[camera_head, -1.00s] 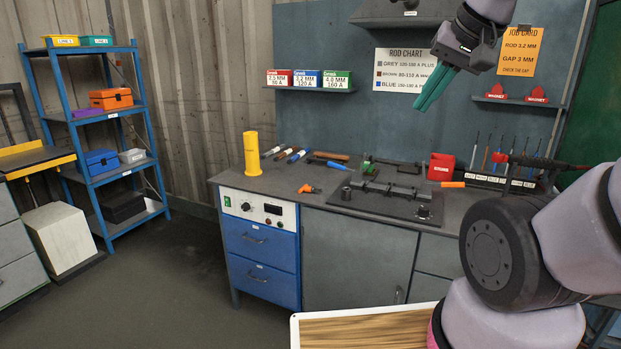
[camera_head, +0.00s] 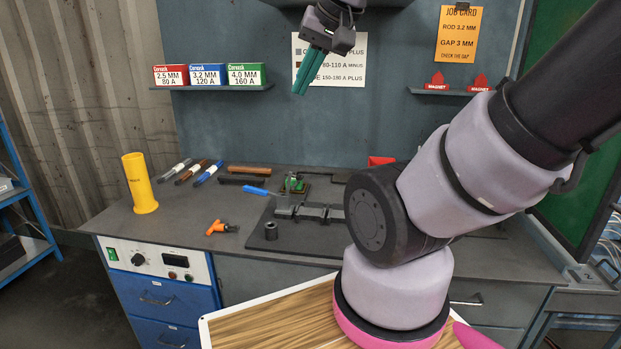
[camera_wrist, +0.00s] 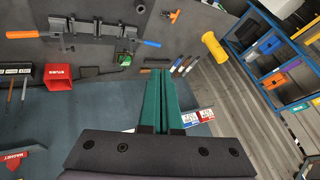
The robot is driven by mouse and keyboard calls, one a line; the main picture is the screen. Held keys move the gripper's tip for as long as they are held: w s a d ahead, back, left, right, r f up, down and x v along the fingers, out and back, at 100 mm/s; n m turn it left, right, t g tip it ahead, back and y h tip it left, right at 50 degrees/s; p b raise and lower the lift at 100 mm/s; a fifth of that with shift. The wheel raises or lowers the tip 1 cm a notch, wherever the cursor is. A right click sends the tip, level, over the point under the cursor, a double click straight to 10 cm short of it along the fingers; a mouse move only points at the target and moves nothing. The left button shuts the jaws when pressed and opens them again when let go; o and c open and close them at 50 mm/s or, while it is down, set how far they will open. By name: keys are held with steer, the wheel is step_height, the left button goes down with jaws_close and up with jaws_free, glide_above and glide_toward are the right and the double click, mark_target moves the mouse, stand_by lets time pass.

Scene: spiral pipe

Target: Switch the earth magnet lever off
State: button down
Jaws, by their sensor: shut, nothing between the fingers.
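I cannot surely identify the earth magnet or its lever. A small green-and-dark device (camera_head: 294,184) stands at the back of the dark work plate (camera_head: 262,238); its details are too small to read. A blue handle (camera_head: 254,190) lies left of it. My gripper (camera_head: 301,90), with teal fingers, hangs high in front of the rod chart, well above the bench. Its fingers are together and empty; they also show in the wrist view (camera_wrist: 160,74). In the wrist view the plate (camera_wrist: 75,12) carries a row of dark pieces. My arm hides the right part of the bench in the head view.
A shelf with coloured boxes (camera_head: 207,75) and one with red magnets (camera_head: 437,81) are on the wall. A red box (camera_wrist: 58,77) shows in the wrist view.

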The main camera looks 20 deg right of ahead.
steer(key=shift+w, duration=0.1)
steer(key=w+d+f+m+g+y, duration=0.2)
steer(key=w+d+f+m, duration=0.15)
steer(key=w, duration=0.35)
steer(key=w+d+f+m+g+y, duration=0.25)
steer(key=w+f, duration=0.25)
steer(key=w, duration=0.3)
steer(key=w+d+f+m+g+y, duration=0.1)
steer(key=w+d+f+m, duration=0.3)
steer(key=w, duration=0.3)
steer(key=w+d+f+m+t+y, duration=0.2)
steer(key=d+f, duration=0.4)
steer(key=f, duration=0.3)
steer(key=w+d+f+m+t+y, duration=0.1)
steer(key=w+d+f+m+t, duration=0.1)
steer(key=d+f+m, duration=0.3)
steer(key=w+d+f+m+t+y, duration=0.2)
steer(key=d+f+m+t, duration=0.1)
steer(key=d+f, duration=0.6)
steer(key=shift+w+f+m+y, duration=0.15)
steer(key=shift+w+f+y, duration=0.05)
steer(key=shift+f, duration=0.95)
steer(key=shift+w+f+m+y, duration=0.15)
steer(key=shift+f, duration=0.95)
steer(key=shift+a, duration=0.1)
